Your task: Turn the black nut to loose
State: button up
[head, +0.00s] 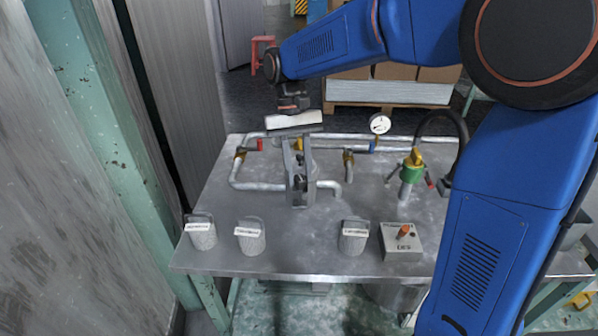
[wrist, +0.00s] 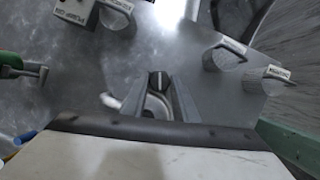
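The black nut (wrist: 158,80) is a small dark round piece with a pale line across it, seen in the wrist view between my fingertips. Below it in that view a curved grey metal part (wrist: 156,106) shows between the fingers. My gripper (head: 299,196) points down over the middle of the metal table, in front of the pipework. Its two grey fingers stand apart, one on each side of the nut. I cannot tell whether they touch it. In the head view the fingers largely hide the nut.
Pipes (head: 247,185) run around the table (head: 270,205). A pressure gauge (head: 380,124) stands at the back, and a green valve with a yellow top (head: 411,166) at the right. Labelled grey cups (head: 251,240) and a box with an orange knob (head: 402,246) line the front edge.

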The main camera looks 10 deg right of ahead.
jog(key=o, duration=0.3)
jog(key=shift+r, duration=0.1)
jog(key=v, duration=1.7)
jog(key=shift+d+r, duration=0.1)
jog(key=shift+d, duration=0.05)
